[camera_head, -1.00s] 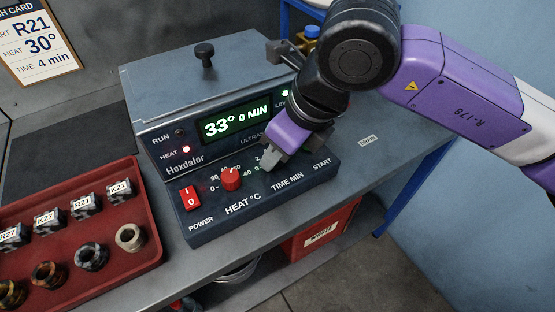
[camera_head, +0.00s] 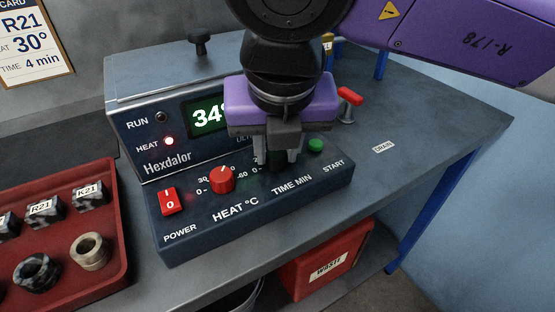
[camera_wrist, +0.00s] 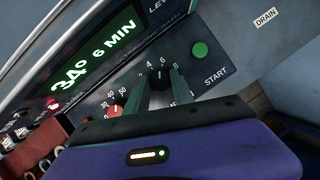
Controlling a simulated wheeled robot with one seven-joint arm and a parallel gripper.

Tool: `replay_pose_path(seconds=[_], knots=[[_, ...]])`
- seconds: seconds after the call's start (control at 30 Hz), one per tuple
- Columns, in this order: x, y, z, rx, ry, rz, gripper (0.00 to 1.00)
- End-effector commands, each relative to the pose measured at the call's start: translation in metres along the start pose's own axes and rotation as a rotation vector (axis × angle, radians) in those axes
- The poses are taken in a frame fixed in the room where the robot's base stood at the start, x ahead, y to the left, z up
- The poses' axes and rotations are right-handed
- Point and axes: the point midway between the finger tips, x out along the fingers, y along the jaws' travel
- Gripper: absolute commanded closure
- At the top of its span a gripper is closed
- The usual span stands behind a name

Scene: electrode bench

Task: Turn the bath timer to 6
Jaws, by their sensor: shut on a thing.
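The bath timer is the black TIME MIN knob (camera_wrist: 160,79) on the sloped front panel, with a scale of numbers around it in the wrist view. Its white mark points up towards the 6. My gripper (camera_head: 276,160) reaches down over the panel and is shut on this knob, one finger on each side. In the head view the fingers and wrist hide most of the knob. The display (camera_wrist: 95,50) reads 34° and 6 MIN in the wrist view; in the head view my wrist covers its minutes part.
The red heat knob (camera_head: 222,180) and red power switch (camera_head: 170,201) sit left of the timer, the green START button (camera_head: 316,146) right. A red-handled drain tap (camera_head: 350,97) stands behind. A red tray (camera_head: 117,270) of parts is at left. A wall card (camera_head: 35,45) reads 30°, 4 min.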

Motion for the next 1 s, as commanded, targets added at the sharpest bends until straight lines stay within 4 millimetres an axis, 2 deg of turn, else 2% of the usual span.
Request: replay_pose_path(seconds=[0.3, 0.77, 0.8, 0.9, 1.0], knots=[[0.0011, 0.0006, -0.0012, 0.083, 0.003, -0.037, 1.00], [0.0003, 0.0007, -0.0011, 0.094, 0.004, -0.040, 1.00], [0.0003, 0.0007, -0.0011, 0.094, 0.004, -0.040, 0.65], [0.0003, 0.0007, -0.0009, 0.094, 0.004, -0.039, 0.50], [0.0003, 0.0007, -0.0006, 0.094, 0.003, -0.039, 0.50]])
